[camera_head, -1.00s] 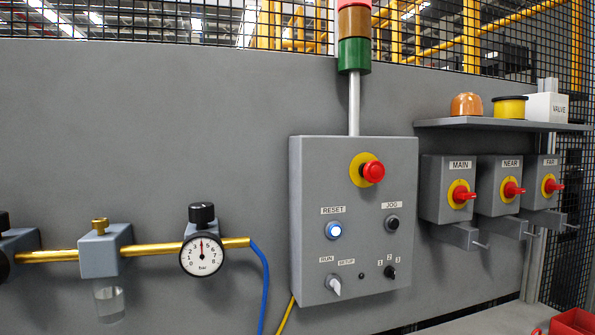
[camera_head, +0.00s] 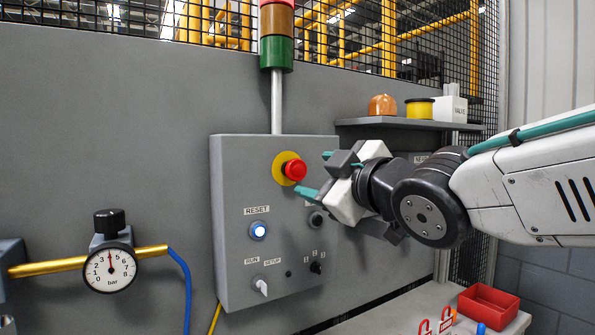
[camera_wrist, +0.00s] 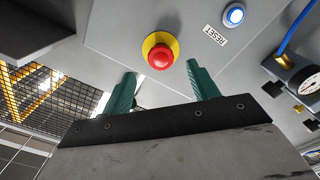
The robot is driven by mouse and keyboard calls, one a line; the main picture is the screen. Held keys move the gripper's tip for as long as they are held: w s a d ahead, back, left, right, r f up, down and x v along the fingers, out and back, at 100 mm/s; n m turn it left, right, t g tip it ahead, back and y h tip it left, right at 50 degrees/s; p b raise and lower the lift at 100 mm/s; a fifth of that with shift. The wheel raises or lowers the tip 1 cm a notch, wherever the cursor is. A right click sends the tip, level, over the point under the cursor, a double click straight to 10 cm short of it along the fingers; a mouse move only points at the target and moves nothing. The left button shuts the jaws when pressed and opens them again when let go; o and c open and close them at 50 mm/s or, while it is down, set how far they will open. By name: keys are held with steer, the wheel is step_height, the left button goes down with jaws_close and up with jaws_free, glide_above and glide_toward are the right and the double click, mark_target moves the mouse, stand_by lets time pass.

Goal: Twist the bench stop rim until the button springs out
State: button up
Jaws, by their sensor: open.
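The bench stop is a red mushroom button (camera_head: 295,170) on a yellow round plate (camera_head: 280,169), high on the grey control box (camera_head: 232,210). My gripper (camera_head: 318,174) is just right of the button in the head view, with its teal fingers pointing at the box. In the wrist view, the red button (camera_wrist: 161,57) and yellow plate (camera_wrist: 151,41) lie ahead, beyond the gap between the two teal fingertips (camera_wrist: 162,72). The fingers are spread wide, empty and apart from the button. Whether the button is pressed in cannot be told.
Below the stop are a lit RESET button (camera_head: 258,230), a RUN/SETUP knob (camera_head: 261,286) and a black button (camera_head: 316,219). A pressure gauge (camera_head: 110,268) is at left. A shelf (camera_head: 400,123) stands behind my arm. A red bin (camera_head: 488,306) sits on the bench (camera_head: 400,318).

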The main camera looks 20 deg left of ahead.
mark_target(299, 171)
steer(key=x, duration=0.7)
steer(key=shift+w+a, duration=0.1)
steer(key=shift+a, duration=0.25)
